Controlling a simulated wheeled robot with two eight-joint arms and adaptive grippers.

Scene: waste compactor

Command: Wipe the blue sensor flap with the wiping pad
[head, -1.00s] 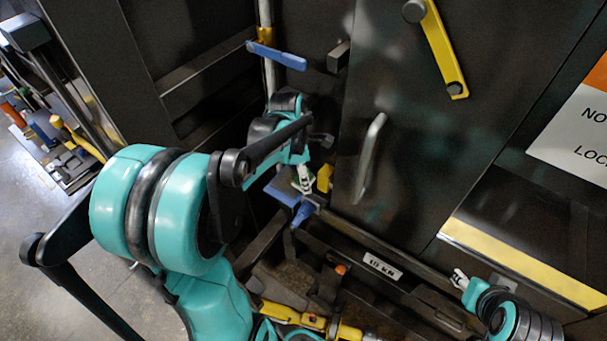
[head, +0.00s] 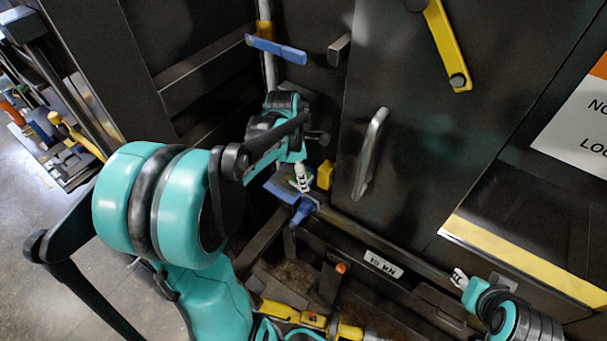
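A flat blue flap (head: 280,188) sits low beside the dark door panel, with a blue bracket part at its right end. I take it for the sensor flap. My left gripper (head: 302,178) reaches down to it, its pale fingertips at or just above the flap's top. A small greenish patch shows by the fingertips; I cannot make out whether it is the wiping pad. The finger opening is too small to judge. My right gripper (head: 459,279) is low at the right, away from the flap, with pale fingers; its opening is unclear.
A blue lever (head: 276,49) is higher up on a pipe. A yellow block (head: 325,175) stands just right of the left gripper. A metal door handle (head: 370,152), a yellow latch bar (head: 446,45) and a labelled lower rail (head: 383,263) are nearby.

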